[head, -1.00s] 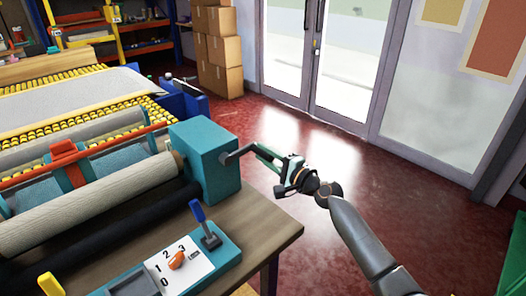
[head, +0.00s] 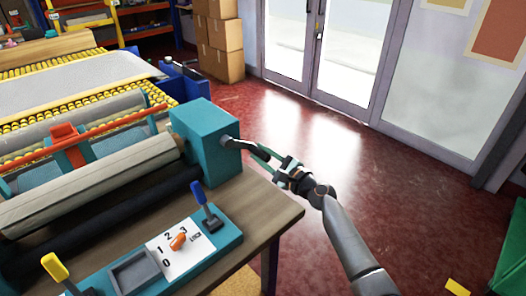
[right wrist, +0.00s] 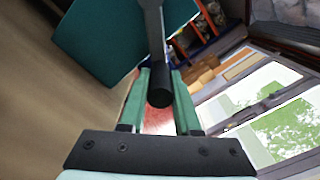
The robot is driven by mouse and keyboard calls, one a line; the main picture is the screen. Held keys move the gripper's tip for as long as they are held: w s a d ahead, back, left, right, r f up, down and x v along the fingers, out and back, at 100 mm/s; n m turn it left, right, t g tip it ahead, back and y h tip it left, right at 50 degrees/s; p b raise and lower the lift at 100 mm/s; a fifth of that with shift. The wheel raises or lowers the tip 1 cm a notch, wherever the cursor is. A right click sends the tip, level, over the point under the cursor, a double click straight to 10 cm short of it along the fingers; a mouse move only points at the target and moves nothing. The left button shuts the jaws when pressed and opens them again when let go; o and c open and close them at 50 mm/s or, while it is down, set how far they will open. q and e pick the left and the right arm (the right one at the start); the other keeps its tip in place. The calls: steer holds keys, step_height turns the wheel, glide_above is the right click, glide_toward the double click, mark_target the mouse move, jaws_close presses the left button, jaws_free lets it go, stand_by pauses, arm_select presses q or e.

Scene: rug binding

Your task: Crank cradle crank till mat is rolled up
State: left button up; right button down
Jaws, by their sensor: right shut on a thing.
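The cradle crank (head: 240,145) sticks out from the right side of the teal gearbox (head: 205,140) at the end of the cradle. My right gripper (head: 272,157) is shut on the crank's handle. In the right wrist view the dark round handle (right wrist: 160,92) sits between the green fingers. The mat is a beige roll (head: 95,185) lying along the cradle. A flat grey mat stretch (head: 70,85) lies on the yellow roller table behind. My left gripper is not in view.
The bench (head: 262,215) carries a control panel with a blue lever (head: 198,192), an orange dial knob (head: 178,242) and a yellow lever (head: 55,268). A black roller (head: 140,205) lies before the mat roll. Cardboard boxes (head: 220,45) stand behind.

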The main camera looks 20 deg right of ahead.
steer(key=shift+a+f, duration=0.15)
steer(key=shift+f, duration=0.2)
steer(key=c, duration=1)
jaws_free()
steer(key=o, duration=0.4)
steer(key=shift+r, duration=0.2)
steer(key=shift+s, duration=0.1)
steer(key=v, duration=1.2)
steer(key=shift+s, duration=0.15)
